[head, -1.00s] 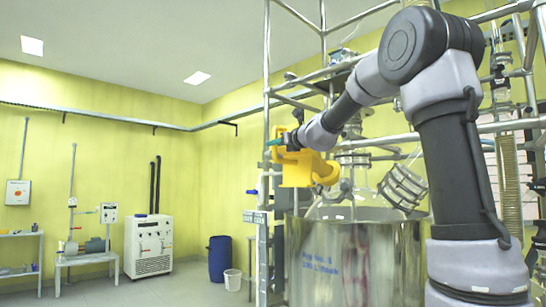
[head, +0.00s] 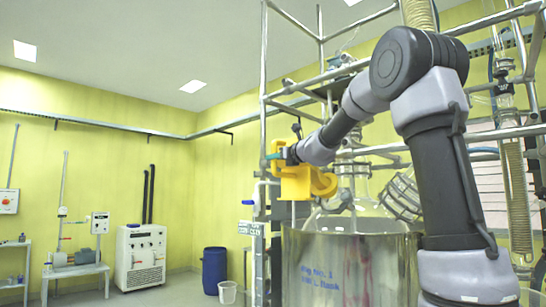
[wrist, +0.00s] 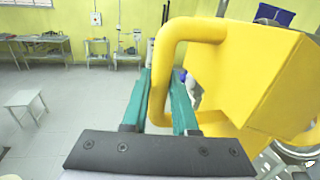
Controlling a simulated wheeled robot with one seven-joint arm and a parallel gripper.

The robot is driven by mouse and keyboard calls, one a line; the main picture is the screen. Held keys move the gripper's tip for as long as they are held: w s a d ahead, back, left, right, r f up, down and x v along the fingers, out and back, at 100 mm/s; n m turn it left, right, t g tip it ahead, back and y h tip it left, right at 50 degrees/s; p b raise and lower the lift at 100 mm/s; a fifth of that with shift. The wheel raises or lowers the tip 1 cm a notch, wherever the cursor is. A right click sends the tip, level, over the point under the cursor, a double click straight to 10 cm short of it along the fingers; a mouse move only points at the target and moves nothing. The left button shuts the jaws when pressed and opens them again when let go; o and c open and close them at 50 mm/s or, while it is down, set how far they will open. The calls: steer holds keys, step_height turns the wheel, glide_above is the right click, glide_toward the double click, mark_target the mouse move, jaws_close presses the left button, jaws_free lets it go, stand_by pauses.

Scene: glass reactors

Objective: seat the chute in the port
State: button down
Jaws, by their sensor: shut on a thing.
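The chute (head: 297,184) is a yellow, box-like piece with a loop handle. In the head view it is held up beside the steel frame, above the left rim of the steel vessel. In the wrist view the chute (wrist: 255,85) fills the right side, its handle running between my fingers. My gripper (wrist: 160,95) has teal fingers shut on that handle; it also shows in the head view (head: 276,155). The chute is apart from the glass reactor (head: 360,190), which stands behind and right of it. The port cannot be made out clearly.
A large steel vessel (head: 345,270) stands below the chute. Steel frame pipes (head: 264,100) rise close by on the left. A blue drum (head: 214,270), a white bucket (head: 228,293) and a white cabinet (head: 140,258) stand farther left. In the wrist view, a stool (wrist: 24,100) stands on open floor.

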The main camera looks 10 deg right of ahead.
mark_target(288, 174)
steer(key=shift+w+d+f, duration=0.4)
steer(key=shift+d+f, duration=0.15)
steer(key=shift+d, duration=0.05)
steer(key=shift+w+d+f, duration=0.5)
steer(key=shift+d+f, duration=0.25)
steer(key=shift+w+d+f, duration=0.5)
steer(key=shift+d+f, duration=0.2)
steer(key=shift+f, duration=0.05)
steer(key=shift+w+d+f, duration=0.5)
steer(key=shift+d+f, duration=0.25)
stand_by(2.1)
steer(key=c, duration=0.8)
jaws_free()
steer(key=shift+c, duration=0.2)
steer(key=shift+s, duration=0.1)
steer(key=shift+s+d+f, duration=0.25)
steer(key=shift+s+d, duration=0.15)
steer(key=shift+s, duration=0.2)
steer(key=shift+s+d+f, duration=0.2)
steer(key=shift+s+d, duration=0.15)
steer(key=shift+s, duration=0.25)
steer(key=v, duration=0.7)
